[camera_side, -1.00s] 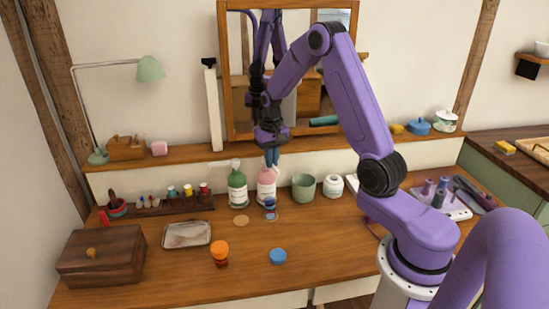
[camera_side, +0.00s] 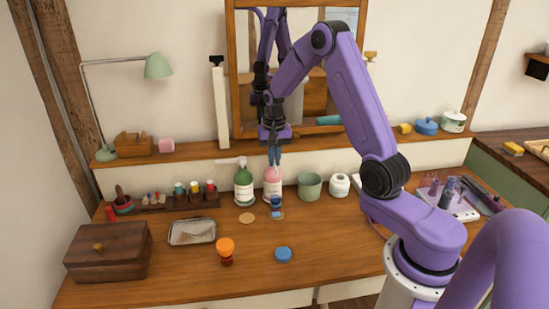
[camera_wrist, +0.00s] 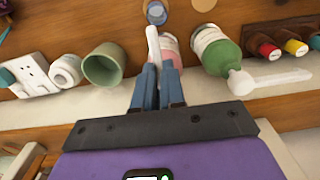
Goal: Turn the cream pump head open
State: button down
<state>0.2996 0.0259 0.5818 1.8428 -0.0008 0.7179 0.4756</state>
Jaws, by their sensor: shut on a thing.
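A pink bottle (camera_side: 272,187) stands upright near the back of the desk, below the shelf. Its whitish pump head (camera_wrist: 153,43) shows in the wrist view, with the long pale spout running away from my fingers. My gripper (camera_side: 275,162) points down over the pink bottle and is shut on the pump head; the fingertips (camera_wrist: 158,72) also show in the wrist view. The fingers hide part of the pump head and bottle neck. A green bottle (camera_side: 243,188) with a white pump stands just left of it; its spout (camera_wrist: 285,78) reaches sideways.
A green cup (camera_side: 310,187) and a white jar (camera_side: 339,186) stand to the right. A small blue-topped container (camera_side: 277,202) stands close in front of the pink bottle. The back shelf (camera_side: 190,154) and mirror (camera_side: 236,80) are close behind.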

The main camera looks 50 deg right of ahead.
jog(key=c, duration=1.2)
grip_release()
notch_tip(320, 180, up, 18)
jog(key=shift+f, duration=0.25)
